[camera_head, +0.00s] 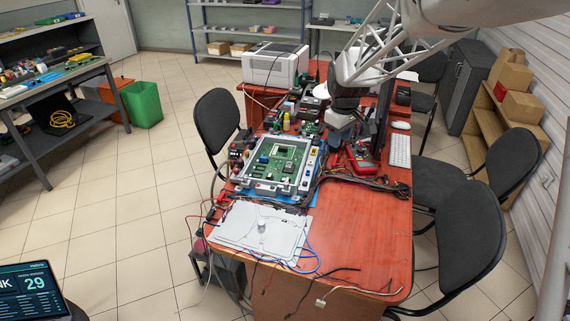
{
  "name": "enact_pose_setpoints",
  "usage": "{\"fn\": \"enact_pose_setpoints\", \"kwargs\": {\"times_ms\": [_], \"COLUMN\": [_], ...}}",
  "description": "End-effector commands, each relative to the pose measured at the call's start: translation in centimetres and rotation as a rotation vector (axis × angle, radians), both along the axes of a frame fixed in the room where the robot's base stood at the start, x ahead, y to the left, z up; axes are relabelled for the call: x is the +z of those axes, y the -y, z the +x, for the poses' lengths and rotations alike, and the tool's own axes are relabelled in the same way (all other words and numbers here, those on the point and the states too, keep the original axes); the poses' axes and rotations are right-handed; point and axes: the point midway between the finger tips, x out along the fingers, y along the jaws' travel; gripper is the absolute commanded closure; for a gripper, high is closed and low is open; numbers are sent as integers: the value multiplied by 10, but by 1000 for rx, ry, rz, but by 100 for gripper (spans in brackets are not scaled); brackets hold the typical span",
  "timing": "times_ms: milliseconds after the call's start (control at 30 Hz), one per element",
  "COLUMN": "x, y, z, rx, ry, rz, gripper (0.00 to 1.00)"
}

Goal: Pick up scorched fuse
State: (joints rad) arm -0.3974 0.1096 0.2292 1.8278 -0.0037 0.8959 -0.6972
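I cannot pick out a scorched fuse at this size. A green circuit board (279,163) lies in a pale frame on a blue mat (294,197) on the red-brown table (340,240). A silver panel (240,228) with a small whitish piece (262,226) on it lies at the table's left, nearer me. My arm reaches in from the upper right. Its dark end, my gripper (345,117), hangs over the table beyond the board. Its fingers are too small and dark to show whether they are open or shut.
A red multimeter (362,160) and a bundle of cables lie right of the board. Small parts and bottles crowd the table behind it. A white printer (275,64) stands at the far end. Loose wires lie on the near table. Black chairs (471,232) flank the right side.

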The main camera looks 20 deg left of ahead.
Motion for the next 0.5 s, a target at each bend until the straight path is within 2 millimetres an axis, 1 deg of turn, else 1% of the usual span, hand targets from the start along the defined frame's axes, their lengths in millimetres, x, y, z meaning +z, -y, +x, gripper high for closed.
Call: {"fn": "enact_pose_setpoints", "kwargs": {"times_ms": [33,200,367,500], "x": [-10,-38,-67,-94], "y": [-13,-54,-95,-130], "z": [8,30,48,61], "rx": [28,128,222,304], "ry": [-5,-17,-26,-36], "rz": [-3,-13,-21,-28], "gripper": [62,62,62,62]}}
